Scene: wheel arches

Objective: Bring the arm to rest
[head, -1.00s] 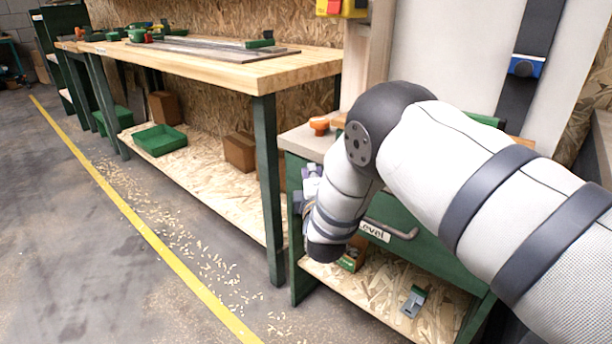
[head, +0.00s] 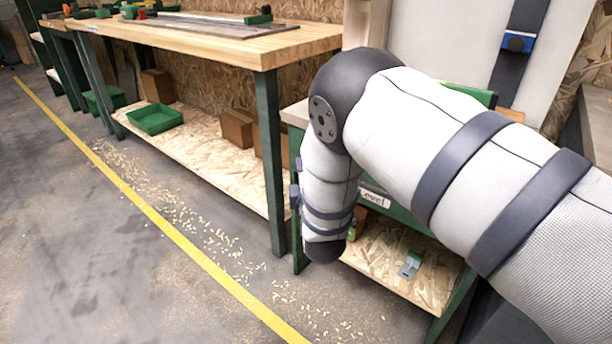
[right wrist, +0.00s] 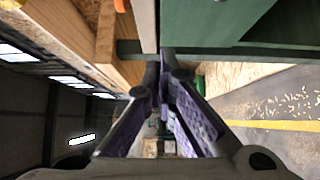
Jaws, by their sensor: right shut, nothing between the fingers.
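My right arm (head: 430,120) comes in from the right in the head view, bends at its dark elbow and hangs downward in front of the green cabinet. In that view the right gripper is almost wholly hidden behind the forearm. The right wrist view shows the right gripper (right wrist: 163,72) with its two purple-padded fingers meeting at the tips, shut and empty. My left gripper is in neither view.
The green cabinet (head: 299,258) with a labelled drawer and a chipboard shelf (head: 385,262) stands close behind the forearm. A wooden workbench (head: 240,48) runs away to the left, with a green tray (head: 155,118) below. The floor left of the yellow line (head: 175,236) is open.

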